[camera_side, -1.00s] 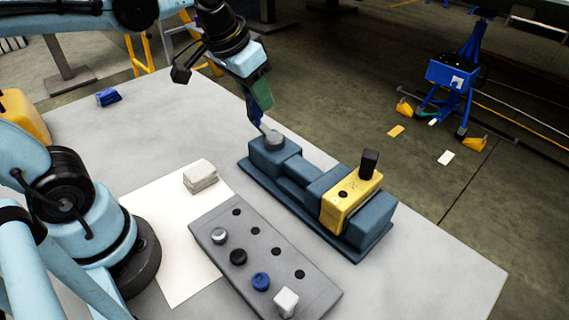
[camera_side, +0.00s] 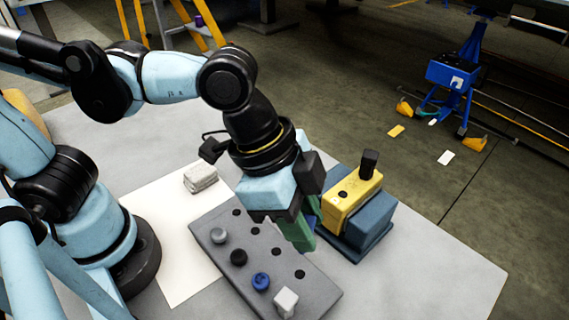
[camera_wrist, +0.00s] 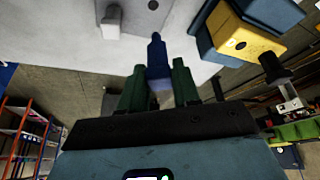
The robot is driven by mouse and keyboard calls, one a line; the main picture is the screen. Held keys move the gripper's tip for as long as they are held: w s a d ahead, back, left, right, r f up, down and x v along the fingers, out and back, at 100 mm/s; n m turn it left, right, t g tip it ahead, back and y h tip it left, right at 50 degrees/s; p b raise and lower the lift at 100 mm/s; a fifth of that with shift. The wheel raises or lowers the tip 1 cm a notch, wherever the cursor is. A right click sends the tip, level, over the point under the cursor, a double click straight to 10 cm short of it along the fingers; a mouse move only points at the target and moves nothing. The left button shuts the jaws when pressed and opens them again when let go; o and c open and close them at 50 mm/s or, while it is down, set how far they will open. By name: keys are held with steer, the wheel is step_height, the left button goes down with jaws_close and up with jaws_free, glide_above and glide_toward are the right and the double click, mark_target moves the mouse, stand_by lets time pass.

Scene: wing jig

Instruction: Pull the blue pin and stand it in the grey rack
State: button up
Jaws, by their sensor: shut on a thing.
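My gripper (camera_side: 303,236) has green fingers and is low over the far right side of the grey rack (camera_side: 214,236). In the wrist view my gripper (camera_wrist: 159,76) is shut on a blue pin (camera_wrist: 156,55), which sticks out past the fingertips. Its tip shows close to the rack's edge in that view; I cannot tell whether it touches anything. In the side view the fingers mostly hide the pin. Several dark holes show empty.
A blue fixture (camera_side: 372,228) with a yellow block (camera_side: 350,196) and an upright black pin (camera_side: 369,163) stands behind the gripper, partly hidden by it. A white sheet (camera_side: 158,225) and a small pale stack (camera_side: 200,178) lie left of the rack. The table's front right is clear.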

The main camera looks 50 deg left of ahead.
steer(key=shift+f, duration=3.15)
steer(key=shift+f, duration=1.4)
steer(key=o, duration=1.1)
steer(key=shift+r, duration=0.15)
steer(key=shift+v, duration=5.95)
